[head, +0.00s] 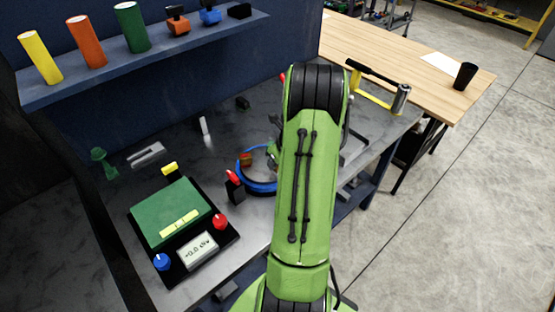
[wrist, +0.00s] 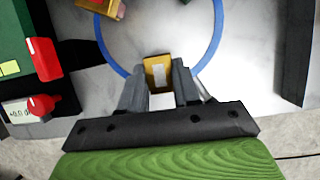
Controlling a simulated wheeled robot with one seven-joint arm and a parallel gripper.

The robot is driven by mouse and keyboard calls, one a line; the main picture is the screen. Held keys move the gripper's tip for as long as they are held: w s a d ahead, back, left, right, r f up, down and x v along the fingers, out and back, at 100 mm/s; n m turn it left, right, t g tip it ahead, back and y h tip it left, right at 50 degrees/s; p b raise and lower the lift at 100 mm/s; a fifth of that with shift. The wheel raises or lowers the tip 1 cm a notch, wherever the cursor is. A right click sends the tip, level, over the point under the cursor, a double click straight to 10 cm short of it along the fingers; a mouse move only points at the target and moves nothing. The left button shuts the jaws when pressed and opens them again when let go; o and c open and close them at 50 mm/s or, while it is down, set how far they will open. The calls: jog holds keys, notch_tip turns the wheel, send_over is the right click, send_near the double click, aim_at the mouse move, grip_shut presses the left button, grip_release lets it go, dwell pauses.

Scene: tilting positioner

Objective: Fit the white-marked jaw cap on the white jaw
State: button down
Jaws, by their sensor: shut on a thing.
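My gripper (wrist: 160,78) is shut on a tan-yellow jaw cap with a white mark (wrist: 159,73), seen in the wrist view between the two grey fingers. The cap is over the near part of a blue ring (wrist: 217,35); whether it touches anything below I cannot tell. In the head view the blue ring (head: 262,187) shows left of my green arm, which hides the gripper and cap. An orange-brown block (head: 246,159) stands at the ring's left side. A similar block (wrist: 97,6) is cut off at the top of the wrist view. I cannot make out the white jaw.
A green box with a display (head: 197,250) and red and blue knobs stands on the bench at left. A black block with a red lever (head: 235,188) is close to the ring. A shelf (head: 150,55) holds coloured cylinders behind. A yellow-framed tool (head: 375,90) lies at right.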

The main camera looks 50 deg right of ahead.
jog(key=shift+f, duration=0.45)
jog(key=shift+c, duration=1.2)
grip_release()
jog(key=p+v, duration=0.1)
jog(key=v, duration=0.1)
jog(key=w+p+v, duration=0.1)
jog(key=p+v, duration=0.3)
jog(key=v, duration=0.1)
jog(key=shift+w+d+r, duration=0.2)
jog(key=shift+w+r, duration=0.05)
jog(key=shift+r, duration=0.1)
jog(key=shift+f, duration=0.1)
